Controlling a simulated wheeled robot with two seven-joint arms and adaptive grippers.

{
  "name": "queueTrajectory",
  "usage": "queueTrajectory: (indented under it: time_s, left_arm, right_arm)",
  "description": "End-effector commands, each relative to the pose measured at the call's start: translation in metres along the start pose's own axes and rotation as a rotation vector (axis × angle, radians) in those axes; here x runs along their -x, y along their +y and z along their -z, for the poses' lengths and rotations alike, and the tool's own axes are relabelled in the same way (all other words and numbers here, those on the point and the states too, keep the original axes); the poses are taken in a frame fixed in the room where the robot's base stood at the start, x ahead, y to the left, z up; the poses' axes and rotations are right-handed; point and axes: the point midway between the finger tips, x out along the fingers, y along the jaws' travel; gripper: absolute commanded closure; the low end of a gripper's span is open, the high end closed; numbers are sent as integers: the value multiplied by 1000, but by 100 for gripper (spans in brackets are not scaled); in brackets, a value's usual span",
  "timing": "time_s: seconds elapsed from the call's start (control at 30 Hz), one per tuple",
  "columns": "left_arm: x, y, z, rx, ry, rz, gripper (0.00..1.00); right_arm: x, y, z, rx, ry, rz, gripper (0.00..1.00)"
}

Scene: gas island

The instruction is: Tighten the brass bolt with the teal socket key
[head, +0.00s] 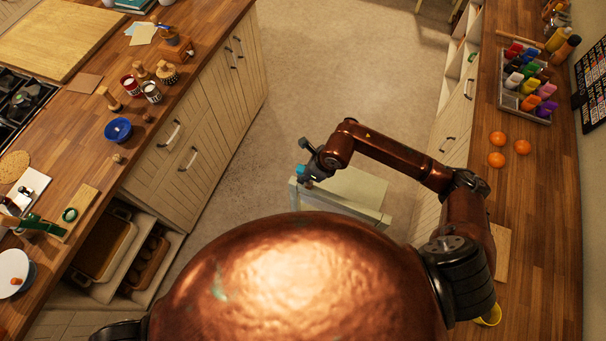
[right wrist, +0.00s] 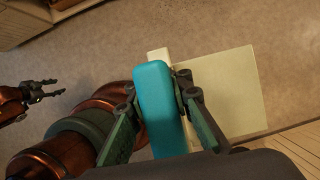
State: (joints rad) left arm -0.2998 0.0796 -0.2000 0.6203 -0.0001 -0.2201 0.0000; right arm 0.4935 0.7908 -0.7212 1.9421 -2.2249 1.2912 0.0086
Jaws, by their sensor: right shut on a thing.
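My right gripper (head: 305,168) is held out in front of my body, above a pale small table. In the right wrist view it (right wrist: 155,115) is shut on the teal socket key (right wrist: 153,95), whose long rounded body lies between the two fingers. In the head view only a small teal patch of the key (head: 300,170) shows. My left gripper (right wrist: 48,90) shows at the left of the right wrist view, its two fingers apart and empty. I cannot make out the brass bolt in either view.
The pale small table (head: 350,190) stands on the open floor below my right gripper. A left wooden counter (head: 85,120) carries jars, a blue bowl (head: 118,130) and a green clamp-like tool (head: 35,225).

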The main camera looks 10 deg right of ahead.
Motion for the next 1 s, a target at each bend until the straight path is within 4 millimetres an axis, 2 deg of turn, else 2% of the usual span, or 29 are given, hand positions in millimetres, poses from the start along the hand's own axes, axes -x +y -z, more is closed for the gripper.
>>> queueTrajectory:
  time_s: [1.0]
  left_arm:
    - [-8, 0, -2, 0, -2, 0, 60]
  right_arm:
    - [-5, 0, 2, 1, -1, 0, 100]
